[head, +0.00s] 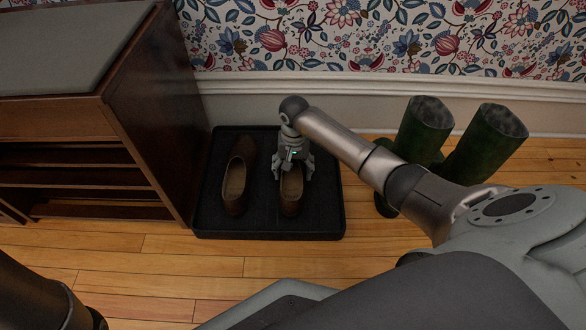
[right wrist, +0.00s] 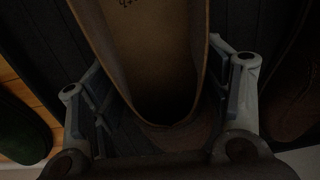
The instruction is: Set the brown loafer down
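The brown loafer (head: 291,194) is at the right part of a black boot tray (head: 318,220), its opening facing up. It looks level with the tray, but I cannot tell whether it bears its weight there. My right gripper (head: 293,173) points down over it, with one finger on each side. In the right wrist view the fingers of this gripper (right wrist: 165,90) close in along both sides of the loafer (right wrist: 180,135); contact is hard to see in the dark. A matching brown loafer (head: 238,175) stands on the tray to the left. My left gripper is out of view.
A dark wooden shoe bench (head: 150,125) stands left of the tray. Green boots (head: 426,125) stand to the right, behind my right arm. The papered wall and white skirting (head: 365,88) close off the back. The wooden floor (head: 170,265) in front is clear.

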